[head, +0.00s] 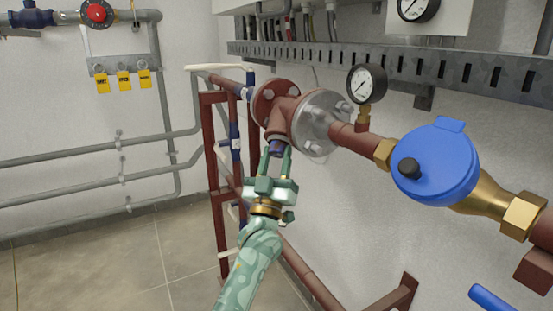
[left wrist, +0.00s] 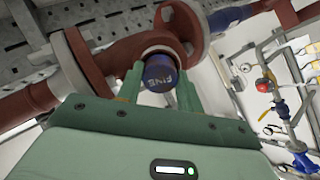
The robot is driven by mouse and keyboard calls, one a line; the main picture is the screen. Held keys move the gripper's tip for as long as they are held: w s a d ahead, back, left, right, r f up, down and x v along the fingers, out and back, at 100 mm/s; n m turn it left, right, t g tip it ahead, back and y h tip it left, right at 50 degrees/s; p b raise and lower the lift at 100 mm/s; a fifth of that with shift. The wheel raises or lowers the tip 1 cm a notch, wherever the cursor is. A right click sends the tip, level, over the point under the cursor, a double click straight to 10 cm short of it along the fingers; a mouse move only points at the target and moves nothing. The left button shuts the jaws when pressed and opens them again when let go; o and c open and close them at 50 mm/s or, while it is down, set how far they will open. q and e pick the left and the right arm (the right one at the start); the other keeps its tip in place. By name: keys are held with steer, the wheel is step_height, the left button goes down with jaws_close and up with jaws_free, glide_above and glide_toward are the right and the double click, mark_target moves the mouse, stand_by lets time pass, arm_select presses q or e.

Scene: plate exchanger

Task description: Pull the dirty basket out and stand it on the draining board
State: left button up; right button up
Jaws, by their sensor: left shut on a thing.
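The red-brown strainer body (head: 279,112) sits in the pipe line along the wall, with a branch pointing down toward me. The basket's dark blue end (head: 277,147) shows at the branch mouth. In the left wrist view this round blue end (left wrist: 160,72) carries white lettering that looks like "FINE". My left gripper (head: 276,154) is shut on it from below, one green finger on each side. The rest of the basket is hidden inside the branch, so I cannot see how dirty it is. The draining board and my right gripper are not in view.
A clear flange (head: 318,122), a pressure gauge (head: 366,84) and a blue-lidded meter (head: 435,164) follow the strainer to the right. A red-brown pipe frame (head: 219,190) stands at left behind my arm. Yellow tags (head: 124,81) hang on the far wall. The floor at left is clear.

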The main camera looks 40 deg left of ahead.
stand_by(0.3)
arm_select(q)
steer(key=shift+v, duration=2.55)
steer(key=shift+v, duration=1.35)
steer(key=shift+d, duration=0.1)
steer(key=shift+v, duration=2.4)
